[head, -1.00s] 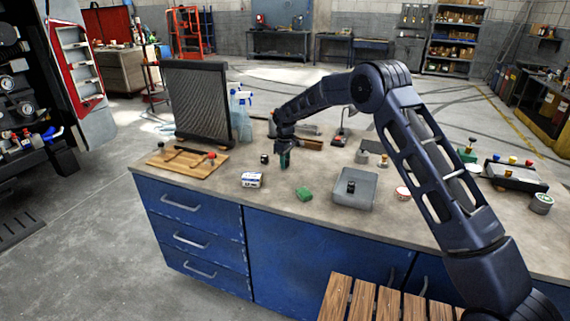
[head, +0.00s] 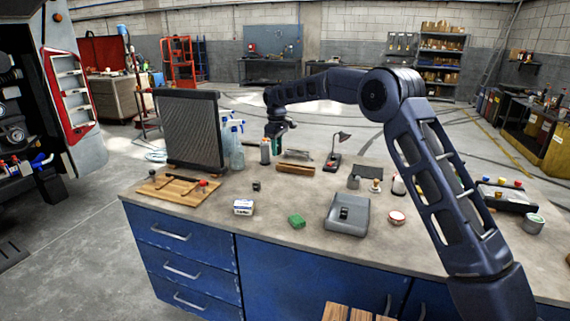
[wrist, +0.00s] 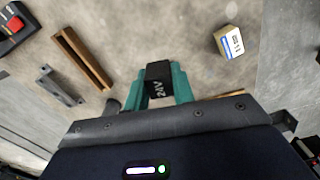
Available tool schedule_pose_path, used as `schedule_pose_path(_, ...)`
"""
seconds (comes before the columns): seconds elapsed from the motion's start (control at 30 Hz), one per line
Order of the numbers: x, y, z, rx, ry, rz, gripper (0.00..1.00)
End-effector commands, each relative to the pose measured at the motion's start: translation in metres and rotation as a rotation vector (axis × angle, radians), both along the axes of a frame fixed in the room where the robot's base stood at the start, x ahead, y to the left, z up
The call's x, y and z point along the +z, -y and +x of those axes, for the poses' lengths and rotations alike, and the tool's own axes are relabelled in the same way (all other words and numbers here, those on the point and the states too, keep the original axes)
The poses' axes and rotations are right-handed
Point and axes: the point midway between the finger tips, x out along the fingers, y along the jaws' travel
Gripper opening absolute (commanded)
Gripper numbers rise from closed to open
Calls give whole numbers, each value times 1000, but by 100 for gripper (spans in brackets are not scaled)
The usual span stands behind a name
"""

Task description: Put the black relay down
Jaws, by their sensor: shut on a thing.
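The black relay (wrist: 157,84), marked 24V, sits between the teal fingertips of my gripper (wrist: 158,88) in the wrist view. My gripper is shut on it. The relay cannot be made out there. A dark block (head: 344,213) sits in the grey tray (head: 347,228).
A black radiator panel (head: 188,130) and spray bottles (head: 236,150) stand at the back left.

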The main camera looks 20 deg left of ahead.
Motion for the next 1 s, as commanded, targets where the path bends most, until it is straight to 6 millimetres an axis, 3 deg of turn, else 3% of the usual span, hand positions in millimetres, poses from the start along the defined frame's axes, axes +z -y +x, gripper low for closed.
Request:
schedule_pose_path(0.13,9,17,4,4,-1,1,3)
schedule_pose_path(0.27,15,53,10,16,-3,4,3)
schedule_pose_path(0.63,23,184,6,76,-5,10,3)
schedule_pose_path(1.0,18,301,-29,133,-1,4,3)
